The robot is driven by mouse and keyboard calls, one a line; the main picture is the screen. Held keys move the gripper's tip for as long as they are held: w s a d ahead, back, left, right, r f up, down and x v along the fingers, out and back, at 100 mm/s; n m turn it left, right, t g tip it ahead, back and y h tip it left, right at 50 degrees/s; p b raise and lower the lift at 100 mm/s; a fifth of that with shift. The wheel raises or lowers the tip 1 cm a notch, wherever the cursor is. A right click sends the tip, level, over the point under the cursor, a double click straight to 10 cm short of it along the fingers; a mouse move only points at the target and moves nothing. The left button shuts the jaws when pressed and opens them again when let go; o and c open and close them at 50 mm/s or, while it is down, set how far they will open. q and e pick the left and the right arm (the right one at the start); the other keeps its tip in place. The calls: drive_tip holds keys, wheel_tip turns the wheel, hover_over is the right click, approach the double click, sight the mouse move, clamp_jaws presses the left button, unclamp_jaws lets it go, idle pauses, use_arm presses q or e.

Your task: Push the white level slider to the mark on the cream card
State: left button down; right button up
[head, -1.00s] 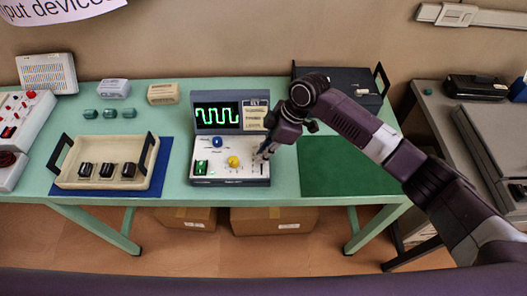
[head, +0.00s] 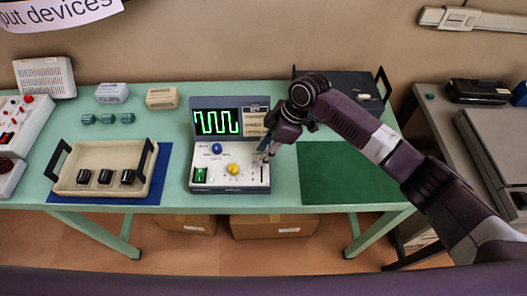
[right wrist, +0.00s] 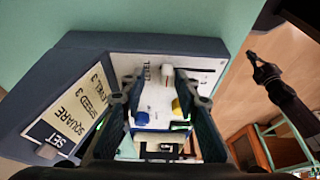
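The console (head: 230,179) stands on the green table, with a lit screen (head: 217,122) showing a tall green square wave. The cream card (head: 256,121) is beside the screen; in the right wrist view the card (right wrist: 68,122) reads SET, SQUARE, SPEED 3, LEVEL 3. The white level slider (right wrist: 166,72) sits in its slot beside the LEVEL label in the right wrist view. My right gripper (head: 262,157) is low over the panel's right side. Its fingertips (right wrist: 155,84) are apart, with the slider between or just beyond them; contact is unclear. A dark arm end, seemingly my left gripper (right wrist: 265,73), hangs away from the table.
A cream tray (head: 101,156) with black blocks stands left. A dark green mat (head: 347,170) lies bare on the right.

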drive_tip(key=shift+s+r, duration=0.15)
drive_tip(key=shift+r, duration=0.05)
drive_tip(key=v, duration=1.1)
drive_tip(key=shift+d+r, duration=0.15)
drive_tip(key=shift+r, duration=0.15)
